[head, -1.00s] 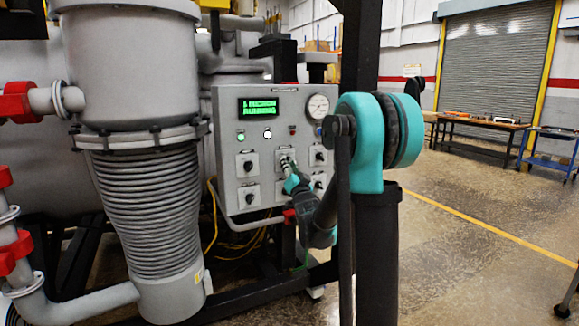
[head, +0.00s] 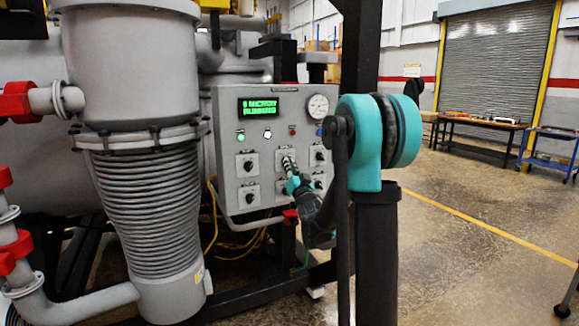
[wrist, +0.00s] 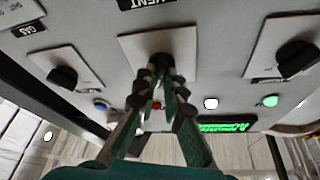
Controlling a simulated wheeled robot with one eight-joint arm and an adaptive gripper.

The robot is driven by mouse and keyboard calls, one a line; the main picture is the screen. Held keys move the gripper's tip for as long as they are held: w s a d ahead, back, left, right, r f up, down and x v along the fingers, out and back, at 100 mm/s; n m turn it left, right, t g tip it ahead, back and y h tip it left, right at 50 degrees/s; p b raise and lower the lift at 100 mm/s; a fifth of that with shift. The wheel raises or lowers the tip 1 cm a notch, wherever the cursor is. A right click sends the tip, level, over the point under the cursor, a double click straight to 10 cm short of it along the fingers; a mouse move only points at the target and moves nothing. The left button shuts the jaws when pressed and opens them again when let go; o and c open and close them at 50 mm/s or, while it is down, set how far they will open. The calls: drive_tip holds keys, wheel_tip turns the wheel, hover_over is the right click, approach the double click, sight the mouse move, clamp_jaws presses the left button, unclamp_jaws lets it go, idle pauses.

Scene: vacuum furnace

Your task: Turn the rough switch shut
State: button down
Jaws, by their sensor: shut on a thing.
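A grey control panel (head: 222,190) carries black rotary switches on square plates. My gripper (head: 289,166) is at the top middle switch plate in the head view. In the wrist view, my gripper (wrist: 158,84) has its fingers closed around the black knob of the centre switch (wrist: 161,64). The fingers cover much of that knob, so its pointing direction is hard to read. I cannot make out a label that names this switch as the rough switch. Dark label plates show at the top of the wrist view, partly cut off.
Neighbouring knobs sit close on both sides, at the left (wrist: 62,76) and right (wrist: 297,57) of the wrist view. A lit green display (head: 258,107), buttons and a round gauge (head: 318,106) are above the switches. A ribbed grey pump (head: 150,220) stands left of the panel.

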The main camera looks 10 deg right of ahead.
drive_tip(key=n+g+y, duration=0.1)
drive_tip(key=n+y, duration=0.1)
drive_tip(key=n, duration=0.3)
drive_tip(key=n+g+y, duration=0.1)
drive_tip(key=n+y, duration=0.1)
drive_tip(key=n, duration=0.3)
drive_tip(key=n+y, duration=0.3)
drive_tip(key=n, duration=0.2)
drive_tip(key=shift+d+g, duration=0.25)
drive_tip(key=shift+g, duration=0.15)
drive_tip(key=shift+n, duration=0.4)
drive_tip(key=c, duration=1.6)
unclamp_jaws()
drive_tip(key=v, duration=1.2)
drive_tip(key=shift+w+d, duration=0.1)
drive_tip(key=shift+d, duration=0.05)
